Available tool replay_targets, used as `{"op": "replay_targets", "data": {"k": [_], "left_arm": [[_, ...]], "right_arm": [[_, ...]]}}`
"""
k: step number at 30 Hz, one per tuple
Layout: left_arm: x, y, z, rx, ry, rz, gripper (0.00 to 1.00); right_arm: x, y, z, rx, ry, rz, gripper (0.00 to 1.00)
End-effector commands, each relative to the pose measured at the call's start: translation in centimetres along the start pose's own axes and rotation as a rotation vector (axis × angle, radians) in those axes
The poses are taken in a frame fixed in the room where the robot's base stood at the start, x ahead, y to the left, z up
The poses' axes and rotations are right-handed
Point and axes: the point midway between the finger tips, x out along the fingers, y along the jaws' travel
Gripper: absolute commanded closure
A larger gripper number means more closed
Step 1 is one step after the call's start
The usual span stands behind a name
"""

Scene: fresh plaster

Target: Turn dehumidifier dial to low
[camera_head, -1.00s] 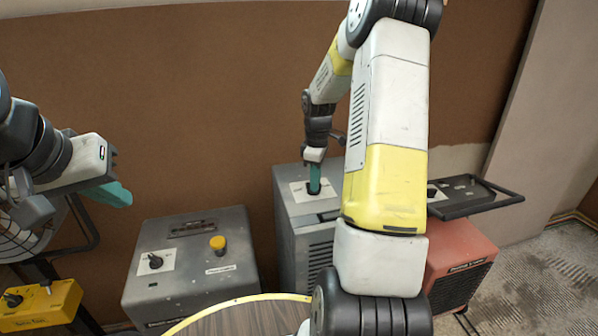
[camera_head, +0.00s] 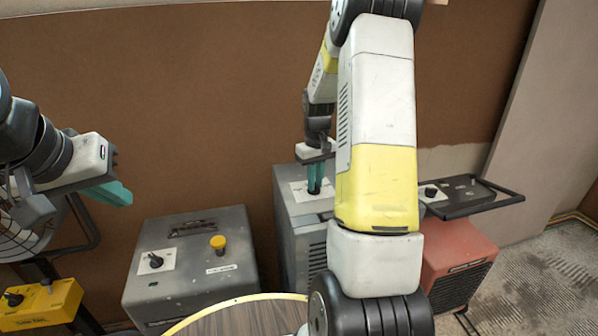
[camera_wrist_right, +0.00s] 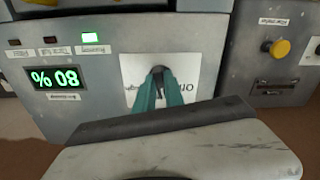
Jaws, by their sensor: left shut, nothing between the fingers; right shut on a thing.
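The grey dehumidifier cabinet (camera_head: 293,220) stands in the middle of the head view. Its top has a white dial plate (camera_head: 298,190), and my right gripper (camera_head: 315,190) comes straight down onto it. In the right wrist view the teal fingers of this gripper (camera_wrist_right: 160,84) are shut on a dark dial (camera_wrist_right: 158,71). The fingers and dial hide part of the plate's print, so I cannot read the dial's setting. My left gripper (camera_head: 118,193) is shut and empty, in the air at the left.
A grey box (camera_head: 190,260) with a black knob and yellow button stands to the left. A yellow box (camera_head: 45,305) with a knob is at lower left. A red machine (camera_head: 460,250) with a black handle stands at the right. A round wooden top (camera_head: 245,318) is in front.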

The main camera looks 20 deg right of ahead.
Motion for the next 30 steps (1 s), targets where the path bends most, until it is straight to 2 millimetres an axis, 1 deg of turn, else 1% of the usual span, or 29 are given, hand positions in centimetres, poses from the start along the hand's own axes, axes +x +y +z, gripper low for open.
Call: {"op": "replay_targets", "data": {"k": [6,12,29,30], "left_arm": [[0.0,0.0,0.0,0.0,0.0,0.0,1.0],[0.0,0.0,0.0,0.0,0.0,0.0,1.0],[0.0,0.0,0.0,0.0,0.0,0.0,1.0],[0.0,0.0,0.0,0.0,0.0,0.0,1.0]], "right_arm": [[-0.1,-0.07,-0.12,0.124,0.003,0.001,1.0],[-0.1,-0.06,-0.12,0.191,0.003,0.001,1.0],[-0.12,-0.08,-0.15,0.218,0.004,0.001,1.0],[-0.12,-0.08,-0.15,0.218,0.004,0.001,0.81]]}}
